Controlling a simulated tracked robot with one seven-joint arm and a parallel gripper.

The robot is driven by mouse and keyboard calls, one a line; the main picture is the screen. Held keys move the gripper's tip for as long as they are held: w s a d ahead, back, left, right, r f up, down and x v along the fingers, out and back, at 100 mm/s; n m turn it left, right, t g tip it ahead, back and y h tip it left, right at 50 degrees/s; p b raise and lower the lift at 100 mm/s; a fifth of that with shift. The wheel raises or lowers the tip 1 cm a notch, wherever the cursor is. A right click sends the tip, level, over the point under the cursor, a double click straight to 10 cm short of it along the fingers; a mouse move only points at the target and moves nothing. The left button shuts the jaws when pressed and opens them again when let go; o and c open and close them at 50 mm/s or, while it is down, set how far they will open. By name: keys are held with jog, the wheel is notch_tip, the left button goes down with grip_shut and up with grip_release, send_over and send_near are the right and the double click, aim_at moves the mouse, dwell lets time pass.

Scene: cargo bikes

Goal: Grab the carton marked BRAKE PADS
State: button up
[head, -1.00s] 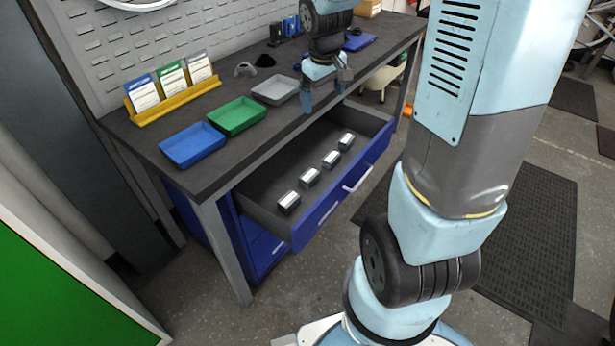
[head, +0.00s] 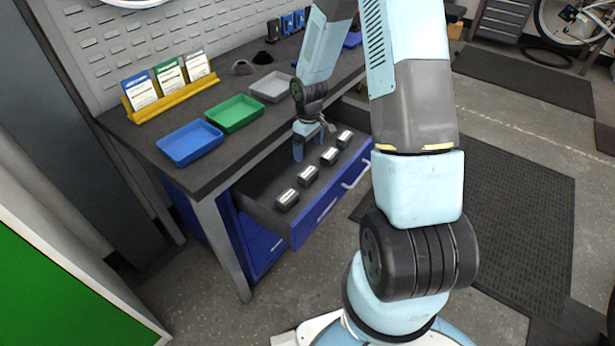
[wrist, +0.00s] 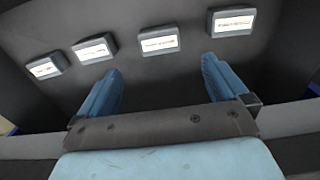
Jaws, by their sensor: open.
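Several small dark cartons with white labels lie in a row in the open drawer (head: 262,212). In the head view they are the nearest carton (head: 287,199), a second (head: 307,176), a third (head: 330,157) and the farthest (head: 345,139). The wrist view shows the row too: cartons (wrist: 45,66), (wrist: 95,48), (wrist: 158,40) and (wrist: 232,20). The label print is too small to read, so I cannot tell which is marked BRAKE PADS. My gripper (head: 313,146) is open and empty, over the drawer beside the row. In the wrist view its fingers (wrist: 160,68) are apart, with the cartons beyond the tips.
The drawer belongs to a dark-topped workbench (head: 150,132). On it stand a blue tray (head: 190,143), a green tray (head: 235,113), a grey tray (head: 270,87) and a yellow card holder (head: 170,98). The bench edge borders the drawer. A black mat (head: 510,220) lies on the floor.

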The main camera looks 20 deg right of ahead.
aim_at(308, 172)
notch_tip(308, 172, down, 8)
jog(key=shift+r, duration=0.1)
jog(key=shift+w+f, duration=0.15)
jog(key=shift+f, duration=2.5)
jog(key=c, duration=1)
jog(key=shift+r, duration=0.15)
